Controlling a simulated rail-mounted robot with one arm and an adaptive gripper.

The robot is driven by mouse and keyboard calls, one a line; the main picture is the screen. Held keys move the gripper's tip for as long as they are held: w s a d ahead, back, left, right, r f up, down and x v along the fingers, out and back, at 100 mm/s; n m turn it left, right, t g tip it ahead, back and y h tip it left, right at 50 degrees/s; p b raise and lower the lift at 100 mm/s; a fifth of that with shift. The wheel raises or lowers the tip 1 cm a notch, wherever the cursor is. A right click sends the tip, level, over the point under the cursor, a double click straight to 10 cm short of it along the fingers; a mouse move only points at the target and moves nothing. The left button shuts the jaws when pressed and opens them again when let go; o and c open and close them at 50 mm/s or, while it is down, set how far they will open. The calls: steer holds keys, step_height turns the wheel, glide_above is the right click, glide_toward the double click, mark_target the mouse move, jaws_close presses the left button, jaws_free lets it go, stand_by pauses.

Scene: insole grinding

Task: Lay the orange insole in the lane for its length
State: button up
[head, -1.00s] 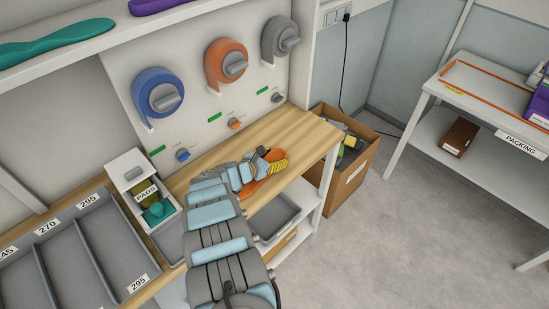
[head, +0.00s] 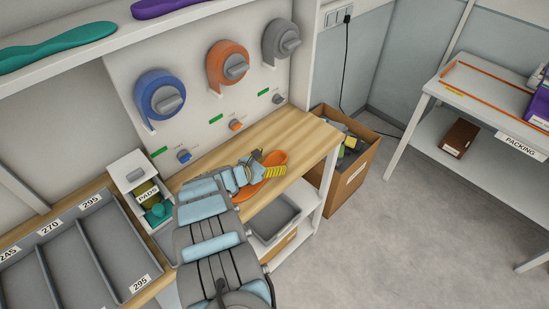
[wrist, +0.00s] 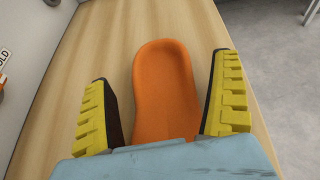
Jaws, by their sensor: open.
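The orange insole (head: 279,157) lies on the wooden bench top, partly hidden by my arm in the head view. In the wrist view the insole (wrist: 166,88) lies lengthwise between my yellow-padded fingers, with a gap on each side. My gripper (wrist: 162,100) is open around it and not closed on it; it also shows over the bench in the head view (head: 271,171). The grey lanes (head: 97,240) are at the lower left, with labels 245, 270 and 295 at their far ends. A 295 label also shows at a near end.
A small drawer unit marked PADS (head: 128,172) stands between the lanes and the bench. Blue, orange and grey grinding wheels (head: 228,66) are on the panel behind. A cardboard box (head: 351,172) stands right of the bench. The bench's right end (head: 310,140) is clear.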

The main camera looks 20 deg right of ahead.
steer(key=p+v, duration=0.2)
steer(key=v, duration=0.6)
steer(key=shift+a+r, duration=0.1)
steer(key=shift+r, duration=0.2)
steer(key=shift+o, duration=0.6)
steer(key=shift+s+a+p, duration=0.35)
steer(key=shift+a+p, duration=0.05)
steer(key=shift+a, duration=0.2)
